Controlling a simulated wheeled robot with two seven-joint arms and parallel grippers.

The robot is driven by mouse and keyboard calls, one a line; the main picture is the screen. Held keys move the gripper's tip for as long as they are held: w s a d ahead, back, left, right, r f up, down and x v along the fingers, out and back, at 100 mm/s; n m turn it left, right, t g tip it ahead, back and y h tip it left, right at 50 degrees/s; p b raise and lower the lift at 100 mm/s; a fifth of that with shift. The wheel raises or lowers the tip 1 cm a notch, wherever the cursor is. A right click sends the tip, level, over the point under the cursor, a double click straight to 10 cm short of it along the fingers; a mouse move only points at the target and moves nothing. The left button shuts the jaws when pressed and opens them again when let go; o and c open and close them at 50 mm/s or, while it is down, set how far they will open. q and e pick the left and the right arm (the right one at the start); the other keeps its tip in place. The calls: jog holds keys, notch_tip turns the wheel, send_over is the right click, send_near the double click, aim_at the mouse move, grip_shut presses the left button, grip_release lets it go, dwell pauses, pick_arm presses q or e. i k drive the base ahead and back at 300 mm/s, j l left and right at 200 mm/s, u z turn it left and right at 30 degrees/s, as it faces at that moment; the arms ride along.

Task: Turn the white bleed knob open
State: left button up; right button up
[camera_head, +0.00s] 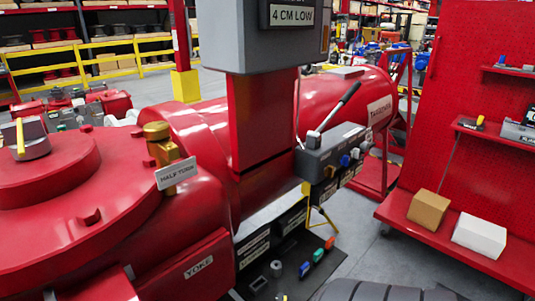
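A grey valve block (332,150) with a black lever (338,106) on top is fixed to the red actuator, right of the picture's middle. A row of small knobs sits on its front face. One is blue (345,160), and a small pale knob (366,147) is near the block's right end; it is too small to tell its turn position.
The large red actuator body (115,220) fills the left. A grey box on a red post (262,120) stands left of the block. A red shelf cart (455,235) with two boxes stands at the right. Small coloured parts (318,255) lie on a dark tray below. Grey floor shows between.

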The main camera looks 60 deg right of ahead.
aim_at(356, 153)
jog(key=z, duration=2.5)
